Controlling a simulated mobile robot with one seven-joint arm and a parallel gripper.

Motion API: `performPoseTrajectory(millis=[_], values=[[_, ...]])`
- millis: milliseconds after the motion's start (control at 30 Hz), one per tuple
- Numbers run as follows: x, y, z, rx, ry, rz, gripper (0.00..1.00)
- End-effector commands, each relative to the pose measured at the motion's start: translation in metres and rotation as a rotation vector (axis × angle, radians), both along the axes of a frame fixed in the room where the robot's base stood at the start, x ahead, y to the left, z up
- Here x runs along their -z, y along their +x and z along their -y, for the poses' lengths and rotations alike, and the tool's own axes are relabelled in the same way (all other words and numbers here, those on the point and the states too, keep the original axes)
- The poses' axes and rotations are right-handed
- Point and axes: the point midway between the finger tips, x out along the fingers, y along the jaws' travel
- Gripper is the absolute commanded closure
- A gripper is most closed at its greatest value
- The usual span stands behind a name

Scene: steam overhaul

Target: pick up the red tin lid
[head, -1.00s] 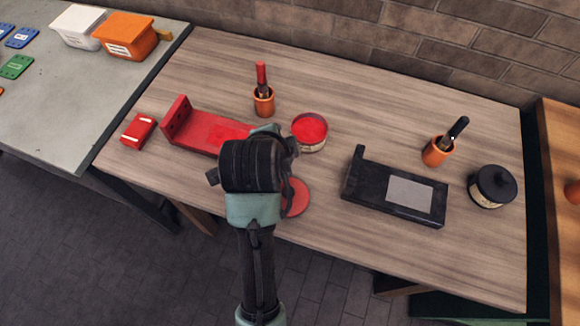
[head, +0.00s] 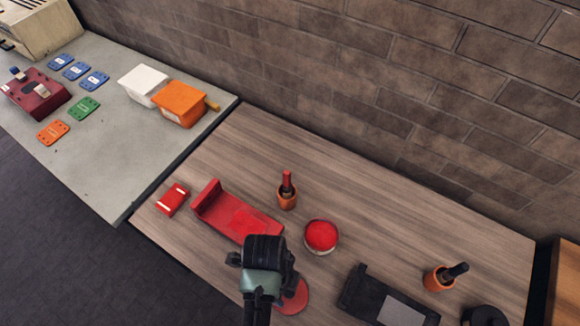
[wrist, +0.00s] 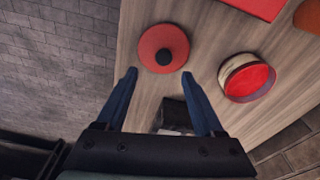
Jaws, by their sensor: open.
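The red tin lid (head: 293,297) lies flat on the wooden table near its front edge, partly hidden behind my arm in the head view. In the wrist view the lid (wrist: 163,49) is a red disc with a dark round knob, just beyond my fingertips. My gripper (wrist: 158,72) is open and empty, its two blue fingers apart, with the lid ahead of the gap between them. In the head view my wrist hides the fingers. The open red tin (head: 321,236) stands behind the lid; it also shows in the wrist view (wrist: 246,78).
A red bracket (head: 238,214) and small red block (head: 173,199) lie left. An orange cup (head: 287,198) with a red-handled tool stands behind. Right are a black bracket (head: 363,293), another orange cup (head: 438,279) and a black-lidded tin (head: 485,316). A grey bench (head: 120,185) adjoins left.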

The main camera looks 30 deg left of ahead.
Motion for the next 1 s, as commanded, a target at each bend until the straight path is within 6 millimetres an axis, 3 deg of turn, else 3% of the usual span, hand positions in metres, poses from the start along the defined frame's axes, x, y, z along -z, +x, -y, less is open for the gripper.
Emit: performPoseTrajectory(millis=[700, 1000], values=[[0.068, 0.006, 0.007, -0.001, 0.001, 0.002, 0.3], [0.071, 0.006, 0.007, 0.0, 0.002, 0.004, 0.32]])
